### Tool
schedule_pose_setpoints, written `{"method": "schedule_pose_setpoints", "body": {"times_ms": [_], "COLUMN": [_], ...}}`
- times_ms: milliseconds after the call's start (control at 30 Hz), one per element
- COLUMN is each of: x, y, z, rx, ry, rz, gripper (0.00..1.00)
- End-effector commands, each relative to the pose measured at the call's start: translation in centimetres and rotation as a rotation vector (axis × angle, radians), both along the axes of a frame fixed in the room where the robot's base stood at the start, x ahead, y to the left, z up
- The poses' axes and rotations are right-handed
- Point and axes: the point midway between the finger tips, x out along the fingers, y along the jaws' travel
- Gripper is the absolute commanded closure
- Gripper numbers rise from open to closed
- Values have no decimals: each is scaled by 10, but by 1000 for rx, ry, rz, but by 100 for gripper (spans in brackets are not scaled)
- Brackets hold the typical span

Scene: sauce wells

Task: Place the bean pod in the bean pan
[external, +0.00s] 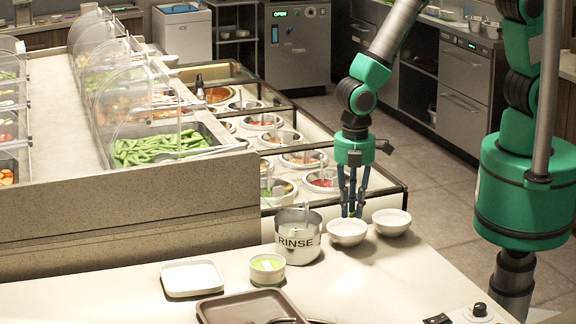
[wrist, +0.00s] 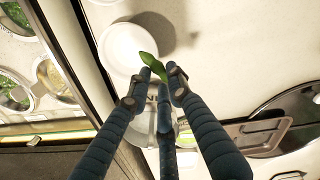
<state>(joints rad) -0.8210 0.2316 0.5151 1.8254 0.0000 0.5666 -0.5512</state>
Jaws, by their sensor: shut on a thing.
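The bean pod (wrist: 152,65) is a green pod with pointed ends. In the wrist view it is pinched between the fingertips of my gripper (wrist: 158,76). In the external view my gripper (external: 352,208) points down just above the counter's bowls, and I cannot make out the pod there. The bean pan (external: 226,141) is a metal pan heaped with green pods (external: 160,148) under a clear guard, left of and apart from my gripper.
A white bowl (external: 347,231) is below my gripper, a second bowl (external: 391,221) to its right. The RINSE pot (external: 299,240) stands to the left. Clear sneeze guards (external: 148,100) arch over the pans. Sauce wells (external: 302,160) lie behind the counter. The counter's right part is partly clear.

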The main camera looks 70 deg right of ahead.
Motion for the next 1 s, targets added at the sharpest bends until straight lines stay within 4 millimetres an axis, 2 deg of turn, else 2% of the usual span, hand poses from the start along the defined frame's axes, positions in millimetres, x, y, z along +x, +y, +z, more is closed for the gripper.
{"method": "schedule_pose_setpoints", "body": {"times_ms": [267,500,767,1000], "x": [57,106,148,187], "y": [-45,-91,-141,-199], "z": [-8,-12,-16,-20], "rx": [-2,-1,-2,0], "ry": [2,1,2,2], "rz": [-187,-360,-524,-694], "gripper": [90,90,90,90]}}
